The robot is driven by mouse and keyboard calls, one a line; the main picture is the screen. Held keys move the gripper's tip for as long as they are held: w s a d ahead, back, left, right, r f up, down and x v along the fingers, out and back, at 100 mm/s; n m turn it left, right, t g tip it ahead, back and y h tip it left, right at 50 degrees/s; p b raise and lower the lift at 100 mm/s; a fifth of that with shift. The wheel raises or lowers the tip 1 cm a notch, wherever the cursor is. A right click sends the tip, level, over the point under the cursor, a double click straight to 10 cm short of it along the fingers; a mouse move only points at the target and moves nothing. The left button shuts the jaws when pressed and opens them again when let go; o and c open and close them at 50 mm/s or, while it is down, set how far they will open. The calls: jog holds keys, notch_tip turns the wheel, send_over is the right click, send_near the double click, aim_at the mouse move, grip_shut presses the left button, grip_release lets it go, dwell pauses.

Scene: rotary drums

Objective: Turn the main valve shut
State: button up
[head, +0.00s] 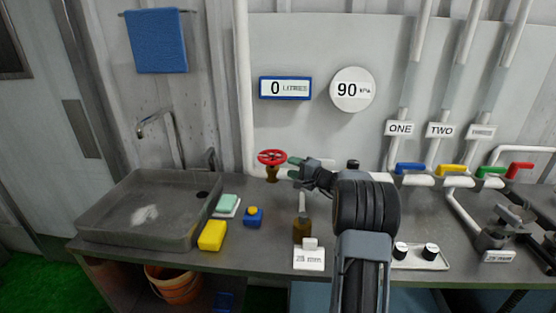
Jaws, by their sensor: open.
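A red handwheel valve (272,156) sits on a brass-coloured body at the left end of a white pipe, just above the back of the counter. I take it for the main valve, though no label shows on it. My gripper (294,167) is open, with greenish fingertips pointing left towards the wheel. The fingertips are just right of the wheel in the picture; I cannot tell whether they touch it. Part of the pipe behind my gripper and arm is hidden.
The grey counter (270,215) holds a sink (145,212), a yellow sponge (212,235), a blue item (253,217) and a brown bottle (302,230). Blue (410,168), yellow (451,169), green (490,171) and red (520,169) lever handles line the right. The gauges read 0 litres (285,88) and 90 (353,90).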

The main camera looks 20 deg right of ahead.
aim_at(282, 163)
jog(key=shift+p+x, duration=0.75)
jog(key=shift+x, duration=2.85)
grip_shut()
